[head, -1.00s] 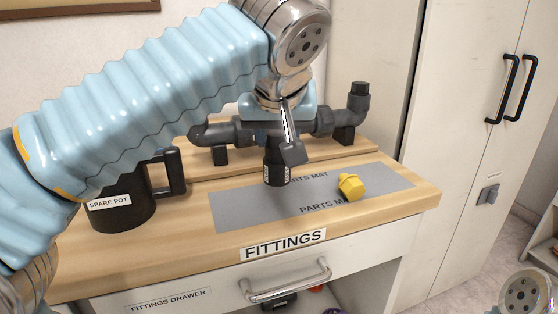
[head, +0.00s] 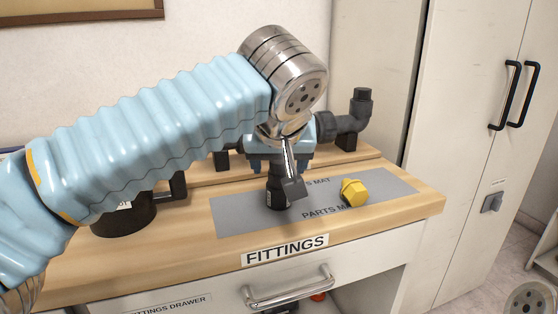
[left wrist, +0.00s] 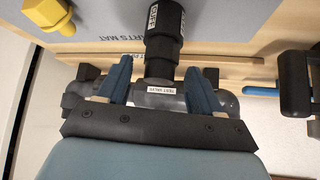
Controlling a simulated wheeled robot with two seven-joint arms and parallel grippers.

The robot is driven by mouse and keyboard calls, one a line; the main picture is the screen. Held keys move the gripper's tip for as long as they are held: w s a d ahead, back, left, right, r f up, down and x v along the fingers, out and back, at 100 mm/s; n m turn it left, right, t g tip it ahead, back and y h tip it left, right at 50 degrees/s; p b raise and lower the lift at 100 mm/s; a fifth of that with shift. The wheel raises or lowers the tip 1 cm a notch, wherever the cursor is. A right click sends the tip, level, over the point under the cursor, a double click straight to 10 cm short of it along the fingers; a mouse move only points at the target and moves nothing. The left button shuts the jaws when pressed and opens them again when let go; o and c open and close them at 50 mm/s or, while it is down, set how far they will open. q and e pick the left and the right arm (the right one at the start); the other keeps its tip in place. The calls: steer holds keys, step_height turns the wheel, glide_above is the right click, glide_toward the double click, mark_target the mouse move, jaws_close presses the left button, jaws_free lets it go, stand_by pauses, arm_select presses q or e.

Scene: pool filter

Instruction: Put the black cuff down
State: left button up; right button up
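In the left wrist view the cuff (left wrist: 164,45) shows as a stepped black cylinder with a white label. My left gripper (head: 279,166) is just above it, pointing down. Its two blue fingers (left wrist: 157,78) are spread apart with a visible gap on each side of the cuff's narrow end. My right gripper is outside the views.
A yellow fitting (head: 354,192) lies on the mat right of the cuff. Dark pipework (head: 345,124) runs behind, on a raised wooden board. A black spare pot (head: 123,220) stands left, partly behind my arm. The mat's right end is clear.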

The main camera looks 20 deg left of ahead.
arm_select(q)
steer(key=shift+r, duration=0.25)
steer(key=p+v, duration=0.2)
steer(key=v, duration=1)
steer(key=shift+f, duration=0.15)
stand_by(0.9)
